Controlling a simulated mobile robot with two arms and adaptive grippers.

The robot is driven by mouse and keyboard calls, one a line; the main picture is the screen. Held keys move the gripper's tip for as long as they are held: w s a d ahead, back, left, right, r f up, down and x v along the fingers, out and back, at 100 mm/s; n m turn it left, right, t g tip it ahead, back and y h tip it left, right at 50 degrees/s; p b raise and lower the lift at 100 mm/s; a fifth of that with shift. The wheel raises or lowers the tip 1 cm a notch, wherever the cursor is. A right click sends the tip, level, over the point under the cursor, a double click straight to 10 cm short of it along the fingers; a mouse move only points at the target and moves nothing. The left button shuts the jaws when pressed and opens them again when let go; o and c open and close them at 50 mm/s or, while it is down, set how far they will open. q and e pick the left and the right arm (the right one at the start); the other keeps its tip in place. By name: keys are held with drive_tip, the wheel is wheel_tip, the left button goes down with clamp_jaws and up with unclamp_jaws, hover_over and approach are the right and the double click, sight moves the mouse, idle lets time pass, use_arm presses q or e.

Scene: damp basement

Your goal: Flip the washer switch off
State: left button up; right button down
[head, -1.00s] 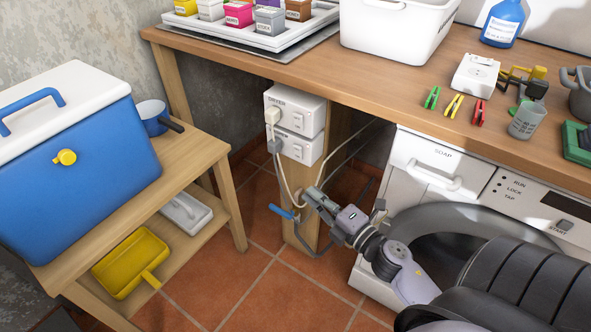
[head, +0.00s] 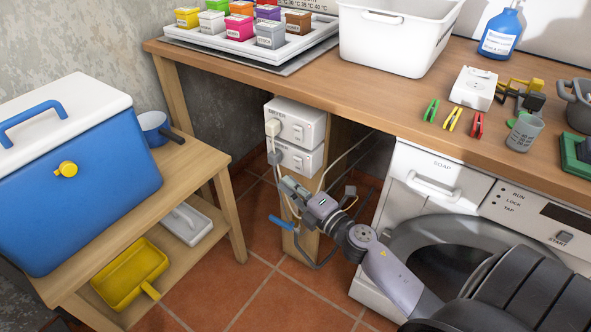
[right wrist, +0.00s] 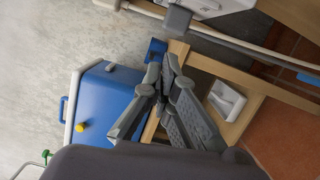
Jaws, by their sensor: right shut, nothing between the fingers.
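Two white socket boxes are fixed to a wooden post under the worktop. The upper one (head: 310,122) reads DRYER. The lower one (head: 308,158), its label partly hard to read, has a grey plug (head: 274,158) at its left and a small switch to the right of the plug. My right gripper (head: 284,183) is shut and empty, just below the lower box, apart from the switch as far as I can tell. In the right wrist view its closed fingers (right wrist: 164,68) point up towards the grey plug (right wrist: 177,19) and the edge of a white box (right wrist: 212,7). My left gripper is not in view.
Cables hang from the plugs beside the post, near a blue-handled valve (head: 281,222). The washing machine (head: 425,178) stands to the right under the worktop. A low wooden stand (head: 215,160) with a blue cooler (head: 90,170) is left. Tiled floor lies open between.

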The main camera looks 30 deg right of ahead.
sight(297, 169)
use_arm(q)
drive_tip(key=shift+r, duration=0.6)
use_arm(e)
drive_tip(key=shift+w+d+r, duration=0.15)
drive_tip(key=shift+w+d, duration=0.6)
drive_tip(key=shift+d, duration=0.1)
drive_tip(key=shift+w+d+r, duration=0.1)
drive_tip(key=shift+w+d, duration=0.6)
drive_tip(key=shift+d, duration=0.15)
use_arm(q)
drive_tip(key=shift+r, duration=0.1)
use_arm(e)
drive_tip(key=shift+w+d+r+m+p, duration=0.15)
drive_tip(key=shift+d+r+m+p, duration=0.2)
drive_tip(key=shift+m+p, duration=0.4)
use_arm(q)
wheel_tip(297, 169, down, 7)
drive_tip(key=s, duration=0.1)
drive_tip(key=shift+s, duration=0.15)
use_arm(e)
drive_tip(key=shift+f, duration=0.15)
